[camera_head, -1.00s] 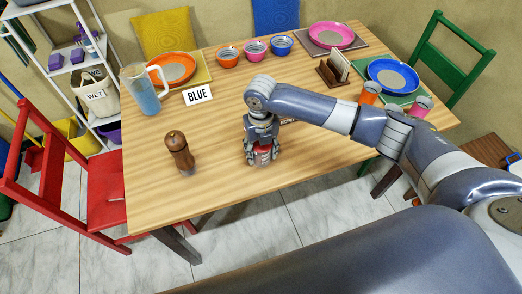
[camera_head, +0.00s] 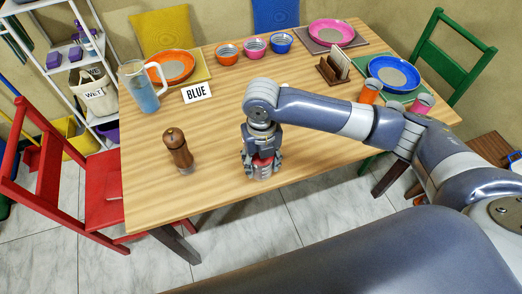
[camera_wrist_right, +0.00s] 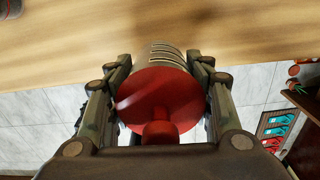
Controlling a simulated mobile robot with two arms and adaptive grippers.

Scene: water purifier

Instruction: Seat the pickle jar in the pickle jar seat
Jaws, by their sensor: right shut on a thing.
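The pickle jar, with a red knobbed lid and a ribbed clear body, is near the table's front edge; its lid (camera_wrist_right: 160,100) fills the middle of the right wrist view, and it also shows in the head view (camera_head: 264,172). My right gripper (camera_head: 262,165) is shut on the jar from above, its two fingers on either side. I cannot tell whether the jar's base touches the table. I cannot make out the pickle jar seat; the arm covers part of the table. My left gripper is not in view.
A wooden pepper mill (camera_head: 179,152) stands left of the jar. Bare tabletop (camera_head: 215,130) lies between mill and gripper.

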